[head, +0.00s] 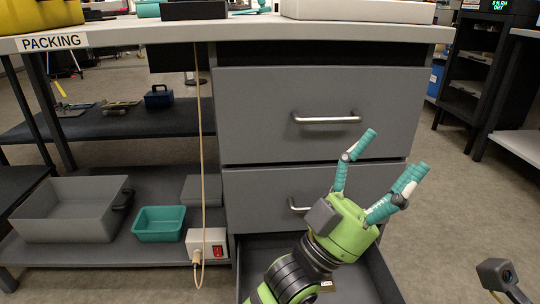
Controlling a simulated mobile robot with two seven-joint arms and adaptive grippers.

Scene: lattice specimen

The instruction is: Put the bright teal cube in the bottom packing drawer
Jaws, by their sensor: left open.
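The packing bench has a grey drawer unit, and its bottom drawer (383,277) is pulled open at the lower middle. My left gripper (394,155), green with teal fingers, is open, with nothing visible between the fingers. It shows in front of the middle drawer (255,190), with its arm crossing the open bottom drawer and hiding much of the inside. A small brownish item (328,287) shows in that drawer beside my arm; I cannot tell what it is. I cannot make out a bright teal cube. My right gripper is not in view.
The top drawer (255,110) is shut. A grey bin (65,212), a teal tray (159,224) and a switch box (207,243) with a hanging cable stand on the lower left shelf. A dark device (495,274) stands at bottom right.

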